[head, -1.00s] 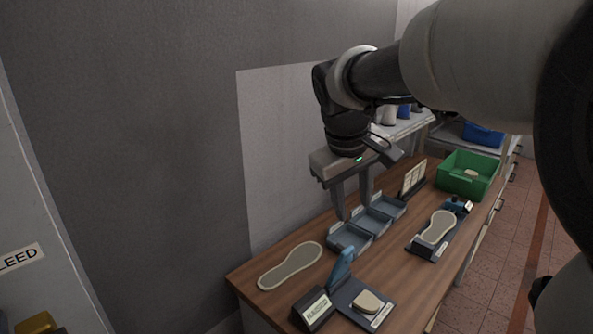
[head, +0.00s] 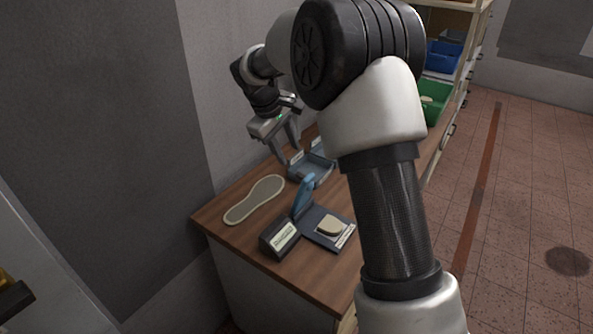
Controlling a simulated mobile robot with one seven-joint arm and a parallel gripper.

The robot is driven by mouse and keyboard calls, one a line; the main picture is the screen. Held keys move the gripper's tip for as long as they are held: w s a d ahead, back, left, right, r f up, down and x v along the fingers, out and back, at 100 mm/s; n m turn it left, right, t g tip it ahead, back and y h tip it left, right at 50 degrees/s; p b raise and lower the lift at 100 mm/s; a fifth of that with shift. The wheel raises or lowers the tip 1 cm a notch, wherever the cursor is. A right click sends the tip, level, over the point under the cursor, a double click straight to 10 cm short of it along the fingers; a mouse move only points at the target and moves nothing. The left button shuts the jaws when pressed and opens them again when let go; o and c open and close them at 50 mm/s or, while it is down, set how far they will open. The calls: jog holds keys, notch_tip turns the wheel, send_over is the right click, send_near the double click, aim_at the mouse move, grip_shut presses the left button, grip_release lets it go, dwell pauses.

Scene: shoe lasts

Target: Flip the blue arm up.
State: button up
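The blue arm (head: 304,195) stands up at a slant from a dark fixture (head: 318,236) near the front of the wooden bench. The fixture has a labelled block (head: 280,238) at its left and a flat plate carrying a beige pad (head: 331,225) at its right. My gripper (head: 288,154) points down beyond the blue arm, by the grey-blue trays (head: 318,168). Its two fingers are apart, with nothing visible between them. It is clear of the blue arm.
A beige sole shape (head: 254,200) lies on the bench (head: 224,203) left of the fixture. A green crate (head: 434,102) and a blue bin (head: 443,56) are farther back. My arm hides the bench's right part. The floor at right is clear.

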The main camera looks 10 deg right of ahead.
aim_at(298, 173)
jog(key=x, duration=1)
jog(key=shift+d+f+p, duration=0.15)
jog(key=shift+f+p, duration=0.2)
grip_shut()
